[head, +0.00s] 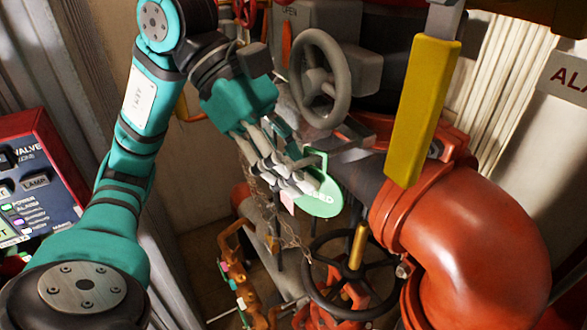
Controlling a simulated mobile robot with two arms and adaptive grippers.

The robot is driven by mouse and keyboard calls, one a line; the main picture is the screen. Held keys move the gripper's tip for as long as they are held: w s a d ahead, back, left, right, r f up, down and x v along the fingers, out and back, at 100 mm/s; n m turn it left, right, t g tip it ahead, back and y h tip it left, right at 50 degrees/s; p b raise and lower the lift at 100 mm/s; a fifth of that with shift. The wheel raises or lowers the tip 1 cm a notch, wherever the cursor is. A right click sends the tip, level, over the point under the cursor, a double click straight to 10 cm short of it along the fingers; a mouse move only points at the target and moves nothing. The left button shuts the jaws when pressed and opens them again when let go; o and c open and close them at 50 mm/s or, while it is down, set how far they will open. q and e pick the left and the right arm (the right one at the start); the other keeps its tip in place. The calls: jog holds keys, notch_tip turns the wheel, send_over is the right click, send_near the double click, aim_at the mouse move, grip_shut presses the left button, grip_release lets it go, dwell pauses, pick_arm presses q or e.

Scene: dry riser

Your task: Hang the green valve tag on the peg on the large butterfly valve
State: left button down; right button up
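The green valve tag (326,206) is a rounded plate with white lettering, partly covered by fingers, and a green loop at its top. My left gripper (298,182) reaches in from the upper left with its grey fingers closed on the tag, holding it in the air. The large butterfly valve has a grey handwheel (320,79) and gearbox above and behind the gripper. A grey bracket-like part (345,146) sticks out just above the tag's loop; I cannot tell whether it is the peg. The loop looks apart from it. My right gripper is not in view.
A yellow lever (423,110) hangs close at the right, beside a thick red pipe elbow (480,245). A black handwheel (315,285) with a yellow stem sits below. A chain (290,240) hangs under the gripper. A control panel (38,185) stands at the left.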

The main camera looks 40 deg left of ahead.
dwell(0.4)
pick_arm(q)
jog(key=c, duration=1.4)
grip_release()
jog(key=shift+w, duration=0.15)
